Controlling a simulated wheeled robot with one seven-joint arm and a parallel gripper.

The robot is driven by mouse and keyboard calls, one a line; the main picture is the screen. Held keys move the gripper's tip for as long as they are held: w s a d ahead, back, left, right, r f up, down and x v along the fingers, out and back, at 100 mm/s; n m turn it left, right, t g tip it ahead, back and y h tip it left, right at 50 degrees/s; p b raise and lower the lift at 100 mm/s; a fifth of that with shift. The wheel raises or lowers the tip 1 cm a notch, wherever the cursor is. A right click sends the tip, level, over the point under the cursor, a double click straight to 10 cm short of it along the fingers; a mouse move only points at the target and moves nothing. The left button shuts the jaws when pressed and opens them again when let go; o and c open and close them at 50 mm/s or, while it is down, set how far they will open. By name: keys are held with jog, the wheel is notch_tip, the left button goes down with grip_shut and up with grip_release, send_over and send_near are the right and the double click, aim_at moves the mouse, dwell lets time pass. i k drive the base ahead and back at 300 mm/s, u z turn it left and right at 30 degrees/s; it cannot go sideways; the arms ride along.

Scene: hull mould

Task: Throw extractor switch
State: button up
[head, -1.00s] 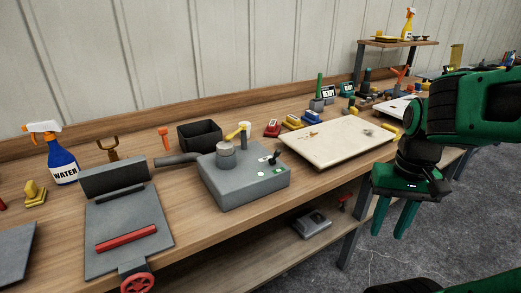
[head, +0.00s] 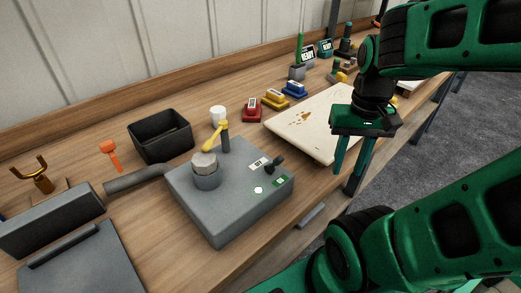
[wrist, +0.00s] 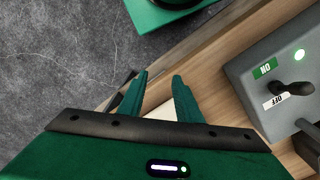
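The extractor switch is a short black toggle (head: 273,164) on top of a grey box (head: 235,209), near its right corner. A white label (head: 260,163) and a green label (head: 283,181) flank it. In the wrist view, the toggle (wrist: 292,88) is at the right, with the green label (wrist: 267,68) reading ON and the white one (wrist: 275,102) reading OFF. I cannot tell clearly which way the toggle leans. My gripper (head: 348,180) points down, open and empty, to the right of the box and apart from the switch. Its fingers (wrist: 158,76) also show in the wrist view.
A cream board (head: 305,125) lies behind my gripper. A black bin (head: 161,137), white cup (head: 218,115) and red block (head: 251,109) sit farther back. The bench's front edge is close.

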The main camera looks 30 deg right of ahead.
aim_at(269, 168)
jog(key=k, duration=0.5)
jog(key=u, duration=0.55)
jog(key=k, duration=0.7)
jog(key=z, duration=1.15)
jog(key=i, duration=1)
jog(key=u, duration=0.05)
